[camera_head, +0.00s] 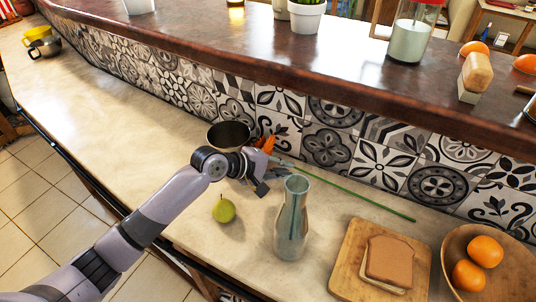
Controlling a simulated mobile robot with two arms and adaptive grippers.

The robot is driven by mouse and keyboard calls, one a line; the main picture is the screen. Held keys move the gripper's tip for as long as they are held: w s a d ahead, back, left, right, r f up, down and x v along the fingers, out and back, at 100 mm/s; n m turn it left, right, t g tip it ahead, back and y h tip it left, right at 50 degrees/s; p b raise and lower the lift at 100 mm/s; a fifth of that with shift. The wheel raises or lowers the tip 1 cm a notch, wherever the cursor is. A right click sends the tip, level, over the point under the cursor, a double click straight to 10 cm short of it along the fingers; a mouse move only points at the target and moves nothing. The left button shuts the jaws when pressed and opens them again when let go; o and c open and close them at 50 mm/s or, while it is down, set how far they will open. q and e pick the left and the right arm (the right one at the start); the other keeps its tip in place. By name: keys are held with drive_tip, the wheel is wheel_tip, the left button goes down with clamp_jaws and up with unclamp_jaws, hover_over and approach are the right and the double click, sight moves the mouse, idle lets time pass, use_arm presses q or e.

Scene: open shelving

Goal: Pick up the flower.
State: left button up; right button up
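The flower has an orange head (266,144) and a long thin green stem (350,190) that runs to the lower right along the tiled wall side of the counter. My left gripper (273,176) is right by the head end of the stem. Its fingers look spread apart, one near the stem and one lower toward the counter. The gripper covers part of the flower just below its head, and I cannot tell whether it touches the stem. My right gripper is not in view.
A glass vase (292,222) stands in front of the stem. A dark bowl (229,136) is behind my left wrist and a green pear (223,209) is below it. A board (347,272) with bread and a wooden bowl (455,240) of oranges stand at right.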

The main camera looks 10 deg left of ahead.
sight(297, 168)
use_arm(q)
drive_tip(key=shift+p+x, duration=0.3)
drive_tip(key=shift+x, duration=2.4)
drive_tip(key=shift+a+r, duration=0.1)
clamp_jaws()
drive_tip(key=shift+r, duration=0.1)
